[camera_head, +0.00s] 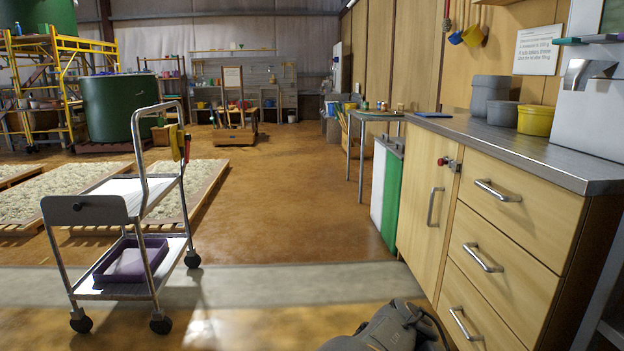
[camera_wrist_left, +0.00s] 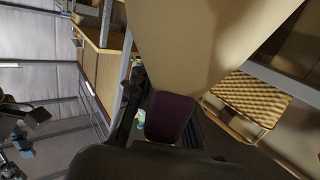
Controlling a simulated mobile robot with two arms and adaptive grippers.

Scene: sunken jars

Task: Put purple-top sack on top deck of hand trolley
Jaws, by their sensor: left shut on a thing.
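The hand trolley (camera_head: 85,209) stands at the left in the head view, with a white top deck (camera_head: 128,189) that looks bare. A purple tray (camera_head: 158,248) with a pale thing in it sits on its lower deck. In the left wrist view my left gripper (camera_wrist_left: 168,112) is shut on a dark purple thing, which looks like the top of the purple-top sack (camera_wrist_left: 170,118). The rest of the sack is hidden or cannot be told apart. The sack and left gripper do not show in the head view.
A wooden drawer cabinet with a grey worktop (camera_head: 480,138) stands at the right, with grey and yellow tubs (camera_head: 537,120) on it. Low pallets of pale material (camera_head: 70,192) lie behind the trolley. The brown floor (camera_head: 290,210) between trolley and cabinet is clear.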

